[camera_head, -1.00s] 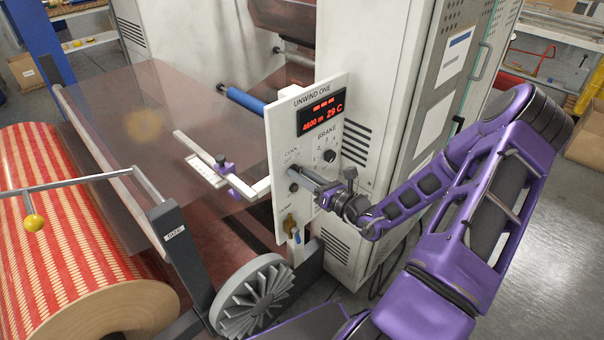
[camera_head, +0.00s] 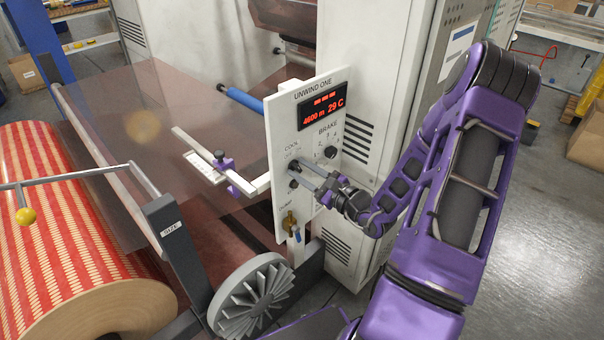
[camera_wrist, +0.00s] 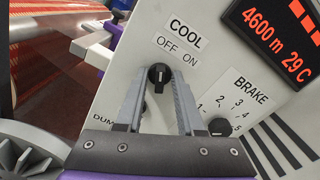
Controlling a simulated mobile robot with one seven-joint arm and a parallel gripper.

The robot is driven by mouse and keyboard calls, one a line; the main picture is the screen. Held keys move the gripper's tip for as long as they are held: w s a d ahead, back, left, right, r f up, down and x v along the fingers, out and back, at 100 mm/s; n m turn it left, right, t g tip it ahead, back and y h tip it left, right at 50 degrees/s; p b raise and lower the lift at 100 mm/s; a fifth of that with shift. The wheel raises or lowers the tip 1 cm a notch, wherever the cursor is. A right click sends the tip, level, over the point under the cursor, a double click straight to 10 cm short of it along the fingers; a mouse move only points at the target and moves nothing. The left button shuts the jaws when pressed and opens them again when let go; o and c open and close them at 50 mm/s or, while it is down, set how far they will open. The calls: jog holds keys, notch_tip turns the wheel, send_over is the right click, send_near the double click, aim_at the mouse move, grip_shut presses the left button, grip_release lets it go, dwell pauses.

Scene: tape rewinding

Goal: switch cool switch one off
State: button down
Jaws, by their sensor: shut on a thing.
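The cool switch (camera_wrist: 158,77) is a small black knob with a white mark, under the COOL label (camera_wrist: 184,41) and its OFF and ON words on the white panel. In the wrist view my gripper (camera_wrist: 161,80) has a grey finger on each side of the knob and is shut on it. The mark faces up toward the labels, but I cannot tell exactly which word it meets. In the head view my gripper (camera_head: 298,174) reaches the UNWIND ONE panel (camera_head: 282,128) from the right, and the fingers partly hide the switch.
The black brake knob (camera_wrist: 220,127) sits just right of my fingers. A red display (camera_head: 323,111) is above. A brass dump valve (camera_head: 289,222) is below. A grey ribbed wheel (camera_head: 252,297) and a red-striped roll (camera_head: 60,230) stand to the left. Open floor lies at right.

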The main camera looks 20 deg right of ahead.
jog(key=shift+n, duration=0.4)
jog(key=c, duration=0.9)
grip_release()
jog(key=v, duration=1.7)
jog(key=shift+s+b, duration=0.2)
jog(key=shift+b, duration=0.15)
jog(key=shift+r, duration=0.1)
